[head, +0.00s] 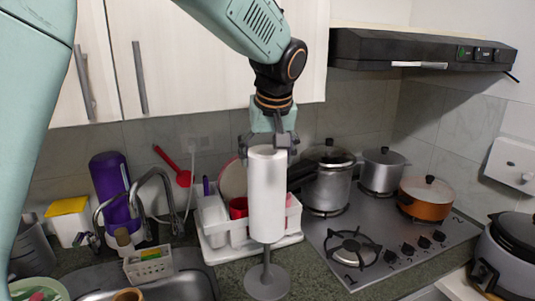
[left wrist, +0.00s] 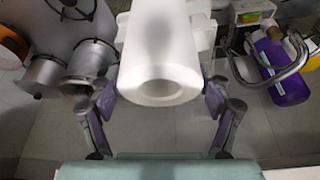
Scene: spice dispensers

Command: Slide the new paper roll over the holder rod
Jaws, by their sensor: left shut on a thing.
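The white paper roll (head: 267,200) is upright in the middle of the head view. My left gripper (head: 268,145) comes down from above and is shut on its upper end. In the left wrist view, the roll (left wrist: 158,45) shows its near end with the core hole, between the two fingers of the gripper (left wrist: 160,98). The grey holder (head: 267,283) has a round base on the counter. A short piece of its rod (head: 267,256) shows below the roll, in line with it. The rod's top is hidden, so I cannot tell how far it is inside the roll. My right gripper is not in view.
A white dish rack (head: 222,240) stands close behind the roll. The stove (head: 390,242) with pots is to the right, the sink (head: 185,285) and faucet to the left. A purple bottle (head: 110,188) stands at the back left. The range hood (head: 420,52) is at upper right.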

